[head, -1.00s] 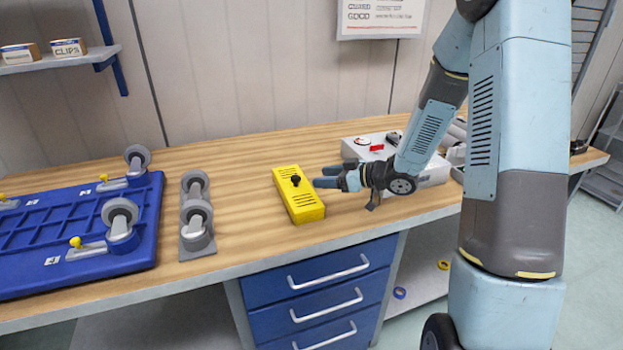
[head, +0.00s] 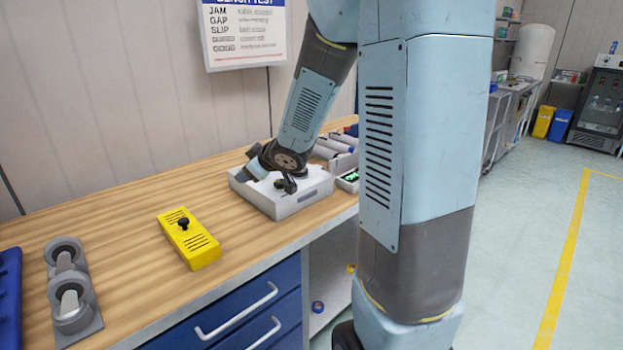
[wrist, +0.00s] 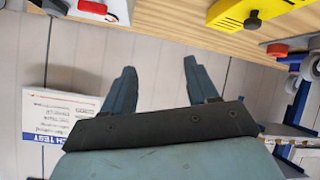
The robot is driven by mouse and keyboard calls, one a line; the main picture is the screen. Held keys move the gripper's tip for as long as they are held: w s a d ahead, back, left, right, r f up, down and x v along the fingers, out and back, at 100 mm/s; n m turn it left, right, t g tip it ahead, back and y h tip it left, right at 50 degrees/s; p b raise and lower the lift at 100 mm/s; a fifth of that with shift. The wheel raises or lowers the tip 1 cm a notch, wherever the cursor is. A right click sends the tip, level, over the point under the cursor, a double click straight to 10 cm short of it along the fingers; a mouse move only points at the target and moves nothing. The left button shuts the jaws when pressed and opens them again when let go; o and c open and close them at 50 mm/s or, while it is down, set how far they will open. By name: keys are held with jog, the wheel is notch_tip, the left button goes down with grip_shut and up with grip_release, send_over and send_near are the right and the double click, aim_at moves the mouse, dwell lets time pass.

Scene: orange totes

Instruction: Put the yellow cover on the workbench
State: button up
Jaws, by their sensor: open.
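The yellow cover (head: 188,238) lies on the wooden top of the workbench (head: 130,215), slotted side up, with a black knob. It stands apart from the grey box to its right. In the wrist view the cover (wrist: 245,12) is cut off at the top right edge. My gripper (head: 248,176) is over the left part of the grey box, to the right of the cover and apart from it. In the wrist view my gripper (wrist: 160,68) has its fingers spread with nothing between them.
The open-topped-looking grey box (head: 290,203) is partly hidden by my arm. A grey roller fixture (head: 72,300) stands left of the cover, and a blue panel (head: 8,300) is at the left edge. Bare wood surrounds the cover. Blue drawers (head: 240,325) are below.

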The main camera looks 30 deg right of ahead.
jog(key=s+d+r+m+g+h, duration=0.2)
jog(key=s+d+r+m+h, duration=0.4)
jog(key=s+r, duration=0.45)
jog(key=s+a+m+g+y, duration=0.2)
jog(key=s+a+g, duration=0.1)
jog(key=s, duration=1.7)
jog(key=shift+a, duration=0.15)
jog(key=shift+r, duration=0.1)
